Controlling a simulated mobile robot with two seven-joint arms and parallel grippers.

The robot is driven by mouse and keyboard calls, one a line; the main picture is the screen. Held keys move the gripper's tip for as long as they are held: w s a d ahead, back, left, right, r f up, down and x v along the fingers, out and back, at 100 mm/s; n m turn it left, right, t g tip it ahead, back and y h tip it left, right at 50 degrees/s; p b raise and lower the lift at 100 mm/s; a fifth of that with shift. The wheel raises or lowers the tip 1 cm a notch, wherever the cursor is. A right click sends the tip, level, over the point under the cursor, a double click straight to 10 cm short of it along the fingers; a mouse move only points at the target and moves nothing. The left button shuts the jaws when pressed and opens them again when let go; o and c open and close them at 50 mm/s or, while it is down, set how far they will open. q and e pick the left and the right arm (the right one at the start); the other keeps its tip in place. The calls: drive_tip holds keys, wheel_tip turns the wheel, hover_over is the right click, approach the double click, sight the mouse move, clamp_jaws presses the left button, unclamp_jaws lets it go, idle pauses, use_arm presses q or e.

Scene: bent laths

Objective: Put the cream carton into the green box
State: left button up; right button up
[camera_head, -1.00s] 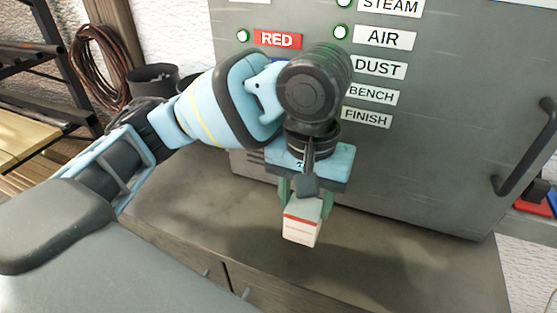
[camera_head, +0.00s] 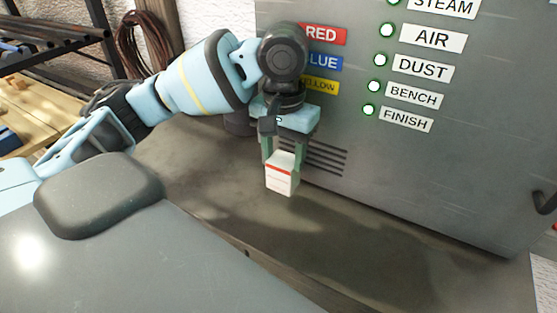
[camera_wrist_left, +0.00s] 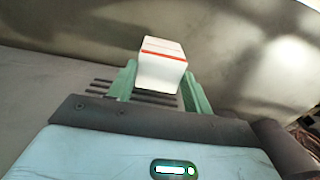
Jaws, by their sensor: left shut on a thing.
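The cream carton (camera_head: 281,178), pale with a red stripe, is held upright by my left gripper (camera_head: 282,158) above the grey-brown bench top. In the left wrist view the carton (camera_wrist_left: 161,68) sits between the green fingers of the left gripper (camera_wrist_left: 160,85), which are shut on it. The green box does not show in any view. My right gripper is not in view.
A large grey cabinet (camera_head: 440,165) with labels, green-lit lamps and vent slots stands just behind the carton. The bench top (camera_head: 330,240) is bare around and in front of it. A dark shelf rack (camera_head: 60,25) and hanging coiled hose (camera_head: 140,45) are at the back left.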

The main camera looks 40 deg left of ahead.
sight(278, 155)
use_arm(q)
drive_tip(key=shift+w+a+f, duration=0.1)
drive_tip(key=shift+w+a, duration=0.25)
drive_tip(key=shift+a, duration=0.5)
drive_tip(key=shift+f, duration=1.75)
drive_tip(key=shift+f, duration=0.1)
drive_tip(key=o, duration=1)
wheel_tip(278, 155, up, 12)
drive_tip(key=shift+r, duration=0.1)
